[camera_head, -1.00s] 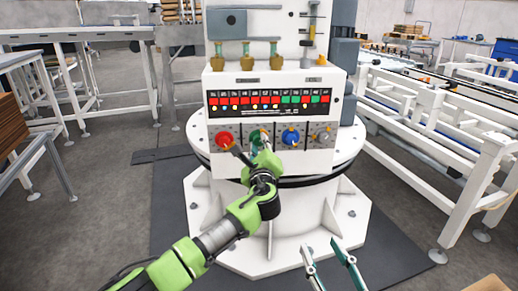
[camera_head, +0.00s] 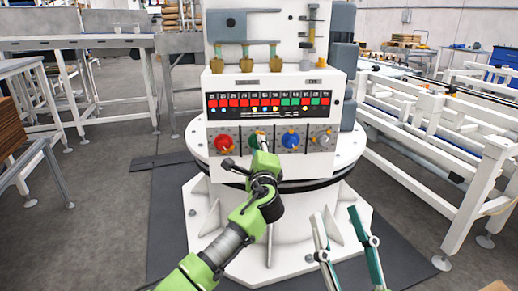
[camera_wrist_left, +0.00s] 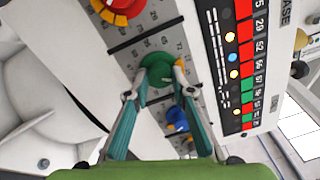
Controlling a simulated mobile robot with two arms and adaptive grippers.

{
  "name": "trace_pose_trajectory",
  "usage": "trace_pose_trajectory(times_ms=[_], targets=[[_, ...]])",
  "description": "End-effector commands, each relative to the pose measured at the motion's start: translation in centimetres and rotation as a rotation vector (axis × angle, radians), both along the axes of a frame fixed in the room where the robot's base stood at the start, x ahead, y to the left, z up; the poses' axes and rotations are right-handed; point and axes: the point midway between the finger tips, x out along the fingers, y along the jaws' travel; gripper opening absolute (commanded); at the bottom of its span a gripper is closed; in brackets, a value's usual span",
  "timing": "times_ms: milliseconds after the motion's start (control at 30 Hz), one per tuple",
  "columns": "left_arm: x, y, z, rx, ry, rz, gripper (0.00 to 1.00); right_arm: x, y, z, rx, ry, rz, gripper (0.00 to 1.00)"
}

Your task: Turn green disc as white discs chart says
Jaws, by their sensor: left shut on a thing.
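The green disc (camera_wrist_left: 160,68) is a round knob on the white machine's front panel, with a yellow-orange mark on its edge in the left wrist view. My left gripper (camera_wrist_left: 160,93) is shut on it, one finger on each side. In the head view my left gripper (camera_head: 257,146) covers most of it. The chart (camera_head: 268,101) is a black strip above the knobs, with red and green cells and a row of small pale and orange dots; it also shows in the left wrist view (camera_wrist_left: 234,65). My right gripper (camera_head: 337,213) is open and empty, low before the machine's base.
A red knob (camera_head: 223,143) is left of the green one. A blue knob (camera_head: 290,140) and a grey knob (camera_head: 321,138) are to its right. Brass valves stand above the chart. A white conveyor frame (camera_head: 440,150) runs along the right.

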Motion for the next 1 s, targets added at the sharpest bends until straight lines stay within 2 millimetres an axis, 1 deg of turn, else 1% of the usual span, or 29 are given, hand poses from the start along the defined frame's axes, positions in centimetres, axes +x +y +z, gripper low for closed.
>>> trace_pose_trajectory(times_ms=[233,267,300,333,733,867,1000], targets=[[0.0,0.0,-0.2,0.000,0.003,0.000,0.01,0.0,0.0,0.0,0.000,0.000,0.000,0.39],[0.0,0.0,-0.2,0.000,0.003,0.000,0.28,0.0,0.0,0.0,0.000,0.001,0.000,0.39],[0.0,0.0,-0.2,0.000,0.003,0.000,0.38,0.0,0.0,0.0,0.000,0.001,0.000,0.39],[0.0,0.0,-0.2,0.000,0.003,0.000,0.39,0.0,0.0,0.0,0.000,0.001,0.000,0.39],[-0.3,0.0,-0.1,0.000,0.001,-0.001,0.39,0.0,0.0,0.0,0.000,0.001,0.001,0.39],[-1.2,-0.2,-0.2,0.000,0.002,-0.002,0.39,0.0,0.0,0.0,0.000,0.001,0.001,0.39],[-3.1,-0.3,-0.3,-0.002,0.002,-0.003,0.39,0.0,0.0,0.0,-0.001,0.002,0.000,0.39]])
